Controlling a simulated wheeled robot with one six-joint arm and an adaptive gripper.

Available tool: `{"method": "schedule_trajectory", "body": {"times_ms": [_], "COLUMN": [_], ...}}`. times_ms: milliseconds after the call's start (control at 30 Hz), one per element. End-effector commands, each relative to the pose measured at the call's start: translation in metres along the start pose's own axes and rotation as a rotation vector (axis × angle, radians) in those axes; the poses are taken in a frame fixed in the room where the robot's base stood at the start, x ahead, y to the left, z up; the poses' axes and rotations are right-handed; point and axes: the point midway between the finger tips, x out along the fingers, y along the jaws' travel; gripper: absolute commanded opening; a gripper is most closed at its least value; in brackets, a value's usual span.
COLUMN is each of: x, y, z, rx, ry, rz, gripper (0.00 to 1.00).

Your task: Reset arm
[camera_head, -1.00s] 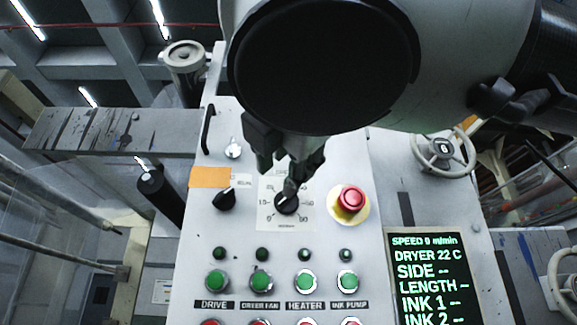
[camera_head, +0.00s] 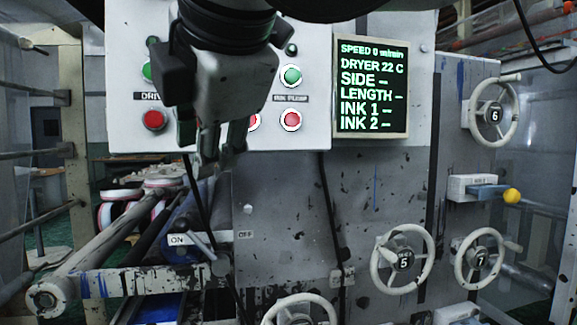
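My gripper (camera_head: 221,150) hangs fingers down in front of the lower left part of the control panel (camera_head: 215,140). Its dark fingers are close together, and from this angle I cannot tell whether they are open or shut. No object shows between them. My arm comes in from the top and hides part of the panel's buttons.
A display (camera_head: 371,88) reads speed 0 and dryer 22 C. Green (camera_head: 291,76) and red (camera_head: 290,121) buttons sit beside it. Handwheels (camera_head: 402,259) and a yellow-knobbed lever (camera_head: 511,196) stick out at right. An ON/OFF lever (camera_head: 203,243) and rollers (camera_head: 110,245) lie lower left.

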Motion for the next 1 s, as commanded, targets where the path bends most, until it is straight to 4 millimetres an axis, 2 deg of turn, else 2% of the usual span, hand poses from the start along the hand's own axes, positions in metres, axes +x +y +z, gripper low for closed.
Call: {"method": "schedule_trajectory", "body": {"times_ms": [33,100,200,300,400,567,800,900,1000], "x": [0.022,0.052,0.085,0.105,0.115,0.116,0.095,0.079,0.064], "y": [-0.021,-0.055,-0.107,-0.156,-0.201,-0.265,-0.345,-0.37,-0.384], "z": [0.018,0.044,0.084,0.123,0.158,0.204,0.26,0.283,0.303], "rx": [0.083,0.229,0.471,0.726,0.977,1.356,1.82,1.958,2.06], "ry": [-0.004,-0.011,-0.041,-0.085,-0.138,-0.23,-0.393,-0.478,-0.548], "rz": [-0.077,-0.195,-0.349,-0.466,-0.549,-0.614,-0.576,-0.514,-0.442], "gripper": [0.31,0.31,0.31,0.31,0.31,0.31,0.31,0.31,0.31]}}
